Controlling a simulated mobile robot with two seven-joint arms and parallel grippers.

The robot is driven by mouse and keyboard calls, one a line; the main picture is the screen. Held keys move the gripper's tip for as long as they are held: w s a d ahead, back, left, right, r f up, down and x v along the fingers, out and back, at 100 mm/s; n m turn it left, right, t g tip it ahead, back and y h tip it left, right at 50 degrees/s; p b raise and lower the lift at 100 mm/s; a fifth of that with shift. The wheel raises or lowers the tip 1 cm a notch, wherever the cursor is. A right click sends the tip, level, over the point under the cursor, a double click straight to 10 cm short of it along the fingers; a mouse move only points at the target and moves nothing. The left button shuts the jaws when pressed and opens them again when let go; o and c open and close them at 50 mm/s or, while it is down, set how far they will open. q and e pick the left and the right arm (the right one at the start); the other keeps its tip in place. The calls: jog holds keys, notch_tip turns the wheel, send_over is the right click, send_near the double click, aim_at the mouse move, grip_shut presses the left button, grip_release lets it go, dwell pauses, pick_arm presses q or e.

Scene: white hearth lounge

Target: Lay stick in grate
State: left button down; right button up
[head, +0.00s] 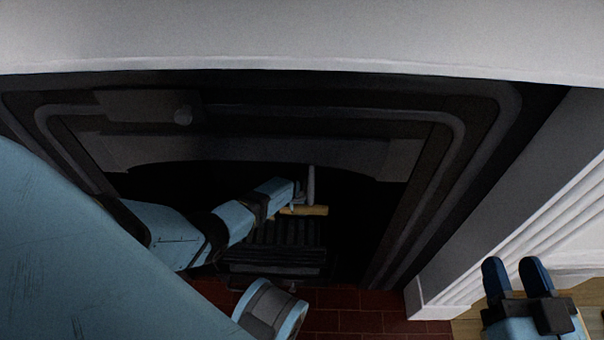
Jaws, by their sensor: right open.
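A short yellow-brown stick (312,210) is inside the dark fireplace, at or just above the back of the black slatted grate (272,262). My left arm reaches into the fireplace from the left. My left gripper (305,190) is at the stick and overlaps it in the picture. It is small and dark there, so I cannot tell whether its fingers are closed on the stick or whether the stick rests on the grate. My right gripper (516,275) is open and empty at the lower right, outside the fireplace, with two dark blue fingers apart.
A white mantel (300,40) spans the top. The dark metal fireplace frame (440,175) surrounds the opening. A white fluted pillar (500,220) stands between the opening and my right gripper. Red hearth tiles (350,312) lie in front, with wooden floor (465,327) to the right.

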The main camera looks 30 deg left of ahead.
aim_at(302, 218)
pick_arm(q)
jog(key=shift+f, duration=0.3)
notch_tip(302, 218, down, 3)
jog(key=b, duration=0.2)
jog(key=shift+f+b, duration=0.2)
jog(key=shift+b, duration=0.15)
jog(key=shift+f, duration=0.2)
jog(key=shift+r, duration=0.15)
jog(key=c, duration=1)
grip_release()
pick_arm(e)
jog(key=shift+w+d+r+n+t+y, duration=0.15)
jog(key=shift+w+d+n+t, duration=0.15)
jog(key=shift+n, duration=0.25)
jog(key=shift+w+d+r+n+t+y, duration=0.15)
jog(key=shift+w+n+t, duration=0.15)
jog(key=shift+n, duration=0.25)
